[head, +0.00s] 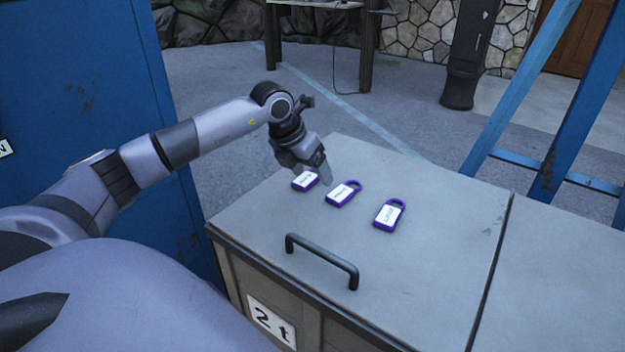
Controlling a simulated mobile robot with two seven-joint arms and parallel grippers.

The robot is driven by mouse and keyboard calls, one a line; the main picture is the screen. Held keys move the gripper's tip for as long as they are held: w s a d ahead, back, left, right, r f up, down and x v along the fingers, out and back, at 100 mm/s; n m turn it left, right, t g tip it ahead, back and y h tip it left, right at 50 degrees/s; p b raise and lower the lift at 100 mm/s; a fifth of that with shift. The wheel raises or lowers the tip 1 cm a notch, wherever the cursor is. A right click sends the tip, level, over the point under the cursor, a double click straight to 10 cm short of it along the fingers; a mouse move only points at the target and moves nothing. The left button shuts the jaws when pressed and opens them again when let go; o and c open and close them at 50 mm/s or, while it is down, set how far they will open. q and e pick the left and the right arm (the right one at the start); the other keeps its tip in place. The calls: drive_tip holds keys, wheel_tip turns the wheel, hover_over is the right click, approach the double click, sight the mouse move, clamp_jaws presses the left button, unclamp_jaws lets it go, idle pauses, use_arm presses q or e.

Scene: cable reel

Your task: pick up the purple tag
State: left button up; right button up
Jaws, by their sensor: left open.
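Three purple tags with white labels lie in a row on the grey top of a cabinet (290,215). The left tag (303,182) is partly hidden by my left gripper. The middle tag (342,194) and the right tag (388,215) lie clear of each other, each with a loop at its upper end. The writing on the labels is too small to read. My left gripper (318,177) is open and points down over the left and middle tags. I cannot tell whether its fingertips touch either one. My right gripper is not in view.
A dark bar handle (321,262) stands up from the cabinet top in front of the tags. A blue metal panel (80,80) is at the left. Blue slanted beams (585,100) rise behind at the right. The right part of the top is bare.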

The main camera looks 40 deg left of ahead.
use_arm(q)
drive_tip(key=y, duration=0.1)
approach(305, 178)
drive_tip(key=shift+w+d+f+n, duration=0.1)
drive_tip(key=shift+d+f+n, duration=0.2)
drive_tip(key=shift+d+f, duration=0.25)
drive_tip(key=shift+w+a+f+y, duration=0.1)
drive_tip(key=shift+a+f+y, duration=0.15)
drive_tip(key=shift+f+y, duration=0.05)
drive_tip(key=shift+b+x, duration=0.4)
drive_tip(key=shift+x, duration=2.8)
drive_tip(key=shift+w+r, duration=0.1)
drive_tip(key=shift+w, duration=0.05)
drive_tip(key=c, duration=1.1)
